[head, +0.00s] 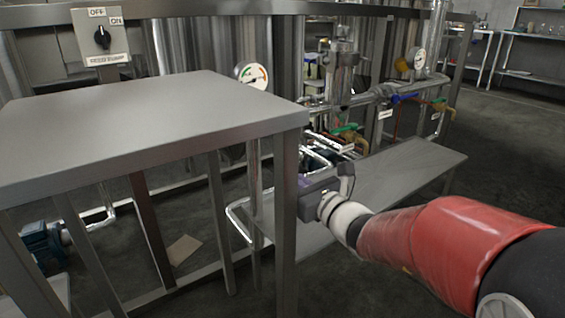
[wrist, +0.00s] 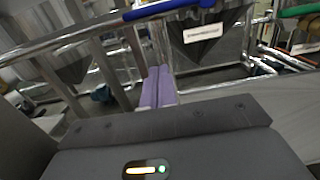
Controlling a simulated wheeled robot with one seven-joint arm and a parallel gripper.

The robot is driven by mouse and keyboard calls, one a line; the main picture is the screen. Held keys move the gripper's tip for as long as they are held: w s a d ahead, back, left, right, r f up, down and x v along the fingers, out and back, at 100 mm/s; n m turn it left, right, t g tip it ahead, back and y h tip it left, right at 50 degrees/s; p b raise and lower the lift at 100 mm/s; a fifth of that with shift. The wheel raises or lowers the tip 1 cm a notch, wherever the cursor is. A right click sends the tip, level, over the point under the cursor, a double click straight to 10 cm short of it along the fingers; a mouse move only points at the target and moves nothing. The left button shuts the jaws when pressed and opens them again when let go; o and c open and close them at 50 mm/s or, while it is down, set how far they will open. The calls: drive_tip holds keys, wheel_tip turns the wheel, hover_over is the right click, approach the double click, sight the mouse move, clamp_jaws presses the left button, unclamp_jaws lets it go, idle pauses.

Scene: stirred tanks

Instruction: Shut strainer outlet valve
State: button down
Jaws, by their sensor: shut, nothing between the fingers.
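Several lever valves sit on the pipework. In the wrist view a blue handle (wrist: 168,9) crosses the top and a green handle (wrist: 300,10) is at the top right. Label text is too small to read, so I cannot tell which is the strainer outlet valve. My gripper (wrist: 158,84) has its purple fingers together, empty, below the blue handle and apart from it. In the head view the table leg partly hides it.
A steel table (head: 150,125) stands close on the left, its leg (head: 285,220) beside my gripper. A low steel shelf (head: 390,180) lies below the pipes. A gauge (head: 252,75) and an OFF/ON switch box (head: 101,36) stand behind. Open floor is at right.

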drive_tip(key=w+a+r, duration=0.4)
drive_tip(key=w+a, duration=0.1)
drive_tip(key=w, duration=0.2)
drive_tip(key=shift+w+a+r, duration=0.2)
drive_tip(key=shift+w, duration=0.2)
drive_tip(key=shift+r+m+p, duration=0.35)
drive_tip(key=shift+m+p, duration=0.05)
drive_tip(key=shift+p, duration=0.3)
